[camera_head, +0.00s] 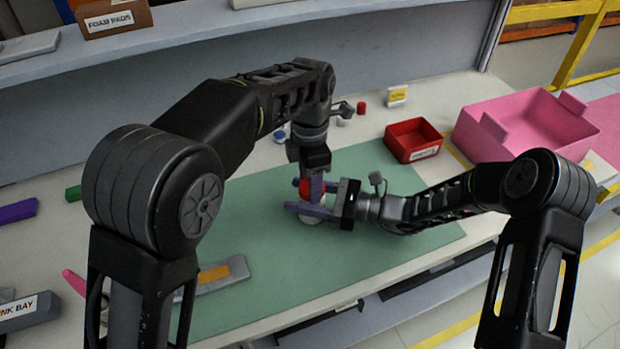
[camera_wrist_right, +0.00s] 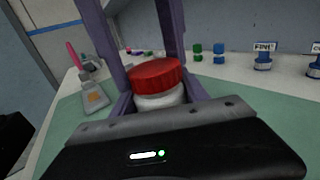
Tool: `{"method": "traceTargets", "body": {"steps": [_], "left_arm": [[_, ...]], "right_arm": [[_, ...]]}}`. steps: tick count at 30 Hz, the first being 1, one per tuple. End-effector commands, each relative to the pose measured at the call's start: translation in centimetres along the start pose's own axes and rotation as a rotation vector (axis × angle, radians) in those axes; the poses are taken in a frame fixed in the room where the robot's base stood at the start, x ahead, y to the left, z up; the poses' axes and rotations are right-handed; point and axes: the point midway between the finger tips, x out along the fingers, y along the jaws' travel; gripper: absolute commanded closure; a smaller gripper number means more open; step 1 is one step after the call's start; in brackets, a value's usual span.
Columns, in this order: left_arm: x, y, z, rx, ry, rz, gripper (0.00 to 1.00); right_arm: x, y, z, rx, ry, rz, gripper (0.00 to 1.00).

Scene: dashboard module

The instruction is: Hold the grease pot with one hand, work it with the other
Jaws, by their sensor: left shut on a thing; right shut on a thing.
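The grease pot is a small white jar (camera_head: 311,214) with a red lid (camera_head: 305,187), standing upright on the green mat. In the right wrist view its red lid (camera_wrist_right: 155,75) and white body (camera_wrist_right: 160,100) show clearly. My right gripper (camera_head: 309,198) reaches in from the right, low and level, with its purple fingers shut around the white body. My left gripper (camera_head: 315,187) points down from above, its purple fingers shut on the red lid. The fingers partly hide the pot in the head view.
The green mat (camera_head: 240,290) is mostly bare around the pot. A red bin (camera_head: 412,141) and a pink crate (camera_head: 525,125) stand at the right. A grey tool with an orange patch (camera_head: 215,273) lies at front left. Small labelled pots (camera_wrist_right: 263,60) stand behind.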

Motion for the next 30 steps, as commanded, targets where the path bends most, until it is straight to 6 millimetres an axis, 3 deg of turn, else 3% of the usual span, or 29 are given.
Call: {"method": "traceTargets", "body": {"steps": [6, 11, 30], "left_arm": [[0.09, 0.03, -0.01, 0.061, -0.001, -0.001, 0.93], [0.09, 0.16, 0.01, 0.355, -0.002, -0.001, 0.93], [0.18, 0.35, 0.61, 2.225, -0.002, 0.002, 0.93]], "right_arm": [[0.0, 0.0, -0.01, 0.0, 0.0, 0.0, 1.0], [-0.01, 0.0, -0.01, 0.0, 0.0, 0.0, 1.0], [-0.01, 0.0, -0.02, 0.0, 0.001, 0.0, 1.0]]}}
